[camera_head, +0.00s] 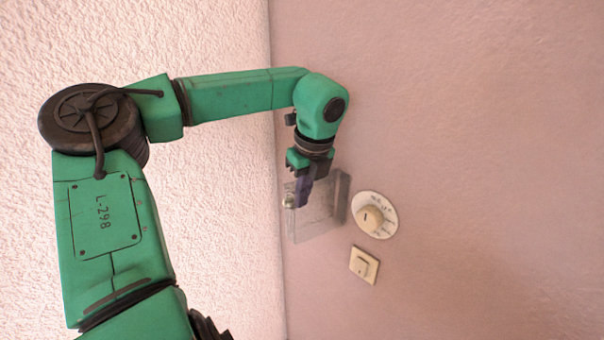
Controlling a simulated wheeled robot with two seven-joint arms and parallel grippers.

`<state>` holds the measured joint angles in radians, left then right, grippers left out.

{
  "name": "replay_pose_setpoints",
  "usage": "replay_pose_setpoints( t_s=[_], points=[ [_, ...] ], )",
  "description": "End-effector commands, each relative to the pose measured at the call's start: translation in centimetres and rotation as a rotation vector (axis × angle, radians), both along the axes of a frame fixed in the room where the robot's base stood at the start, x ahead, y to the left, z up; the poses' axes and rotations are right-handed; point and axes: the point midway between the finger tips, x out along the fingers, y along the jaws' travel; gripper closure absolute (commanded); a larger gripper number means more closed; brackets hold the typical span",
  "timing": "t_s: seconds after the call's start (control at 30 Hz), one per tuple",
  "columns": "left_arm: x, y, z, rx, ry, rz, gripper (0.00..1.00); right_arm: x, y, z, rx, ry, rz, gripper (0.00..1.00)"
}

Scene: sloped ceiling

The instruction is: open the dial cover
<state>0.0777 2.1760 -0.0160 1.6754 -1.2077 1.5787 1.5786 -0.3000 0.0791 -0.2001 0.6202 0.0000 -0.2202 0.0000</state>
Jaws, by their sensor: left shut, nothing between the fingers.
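The dial cover (318,221) is a clear, see-through box on the pink wall. It stands swung out to the left of the dial (370,219), and the dial's round white face with its cream knob is uncovered. My left gripper (302,203) is shut and empty, pointing down at the cover. Its dark fingers overlap the cover in the picture; I cannot tell whether they touch it or are in front of it. The gripper hides part of the cover's upper edge. My right gripper is not in view.
A cream wall switch (364,264) sits just below the dial. A rough white wall (220,180) meets the pink wall in a corner close to the cover's left side. The pink wall to the right of the dial is bare.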

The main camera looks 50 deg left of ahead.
Motion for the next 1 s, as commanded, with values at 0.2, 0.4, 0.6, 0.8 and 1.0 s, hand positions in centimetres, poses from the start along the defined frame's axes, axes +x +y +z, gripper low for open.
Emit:
replay_pose_setpoints(
  t_s=[0.2, 0.4, 0.6, 0.8, 1.0],
  points=[
    [0.0, -1.2, 5.0, 0.006, -0.005, 0.0, 1.0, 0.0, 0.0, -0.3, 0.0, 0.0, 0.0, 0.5],
    [-0.1, -2.6, 10.8, 0.005, -0.003, 0.0, 1.0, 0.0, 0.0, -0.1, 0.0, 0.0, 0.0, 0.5],
    [-0.2, -3.4, 13.4, 0.002, -0.001, -0.001, 1.0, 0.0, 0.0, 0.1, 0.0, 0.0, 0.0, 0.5],
    [-0.2, -3.4, 13.6, 0.0, 0.0, -0.002, 1.0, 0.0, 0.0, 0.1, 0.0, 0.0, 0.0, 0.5],
    [-0.2, -3.4, 13.5, 0.001, -0.001, -0.002, 1.0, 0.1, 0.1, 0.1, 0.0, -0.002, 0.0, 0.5]
  ],
)
